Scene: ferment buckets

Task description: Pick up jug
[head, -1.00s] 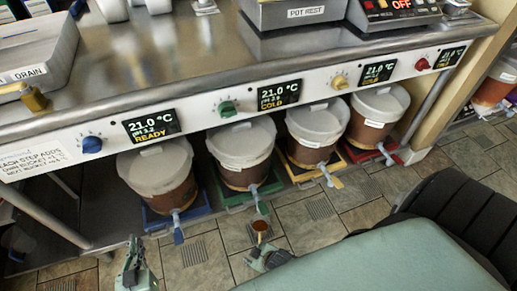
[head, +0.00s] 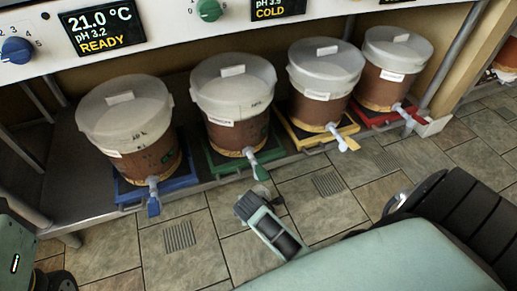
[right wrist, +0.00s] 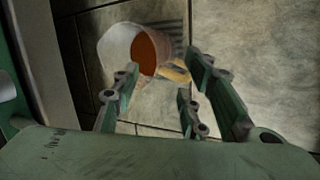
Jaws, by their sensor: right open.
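The jug (right wrist: 118,46) shows in the right wrist view as a whitish vessel with an orange-brown round mouth or content, over the tiled floor. It lies just beyond my right gripper (right wrist: 158,78), whose fingers are spread apart with nothing between them. Its base and handle are not clear. In the head view my right gripper (head: 254,203) is above the floor, below the green tray's bucket; the jug cannot be made out there. Of my left arm only a part shows at the lower left; its gripper is out of view.
Lidded buckets of brown liquid stand on coloured trays along a low shelf: blue (head: 129,135), green (head: 232,105), yellow (head: 322,85) and red (head: 388,70). Their taps stick out over the shelf edge. The tiled floor (head: 330,212) in front is open.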

